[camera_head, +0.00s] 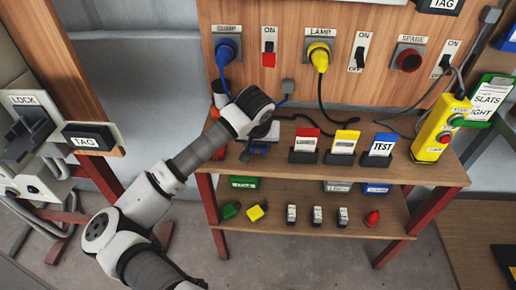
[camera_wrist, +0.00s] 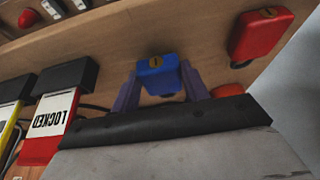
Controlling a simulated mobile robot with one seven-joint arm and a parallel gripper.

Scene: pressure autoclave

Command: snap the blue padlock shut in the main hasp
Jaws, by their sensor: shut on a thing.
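The blue padlock (camera_wrist: 157,74) sits between the two fingers of my gripper (camera_wrist: 157,92) in the wrist view, with its keyhole face towards the camera. My gripper is shut on it, low over the wooden table top. Its shackle is not clearly visible. In the head view my gripper (camera_head: 262,138) is over the left end of the table, and my wrist hides most of it and the padlock. A grey panel marked LOCK with a dark fitting (camera_head: 30,132) is at the far left. I cannot tell whether this is the main hasp.
A red padlock (camera_wrist: 260,36) lies right of the blue one. Red, yellow and blue cards (camera_head: 343,142) stand along the table (camera_head: 420,172). Yellow (camera_head: 320,60) and blue plugs sit in the back panel. A yellow control box (camera_head: 440,130) stands at right. A shelf below holds small items.

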